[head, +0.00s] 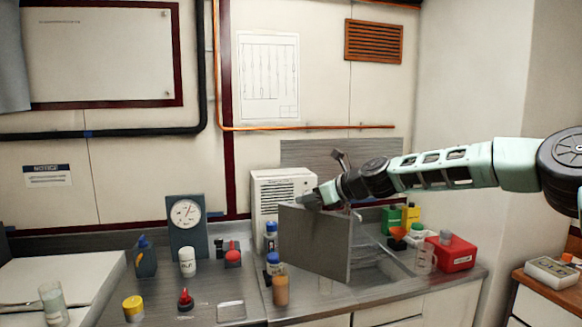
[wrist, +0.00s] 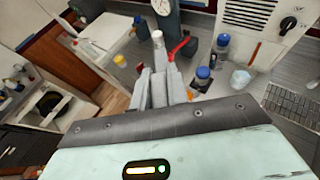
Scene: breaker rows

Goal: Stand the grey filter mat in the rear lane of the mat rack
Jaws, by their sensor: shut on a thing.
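The grey filter mat (head: 315,243) is a flat, square dark-grey panel. It hangs upright and slightly tilted over the counter in the head view. My gripper (head: 312,201) is shut on its upper edge. In the wrist view my gripper's fingers (wrist: 160,90) show close together, and I cannot clearly make out the mat between them. I cannot identify the mat rack or its rear lane for certain. The mat hides part of the counter behind it in the head view.
A white vented unit (head: 283,188) stands behind the mat. Blue-capped bottles and an orange-brown jar (head: 280,287) stand close at its left. A sink (head: 380,277) and a red box (head: 451,253) lie to the right. A dark grid (wrist: 291,103) shows in the wrist view.

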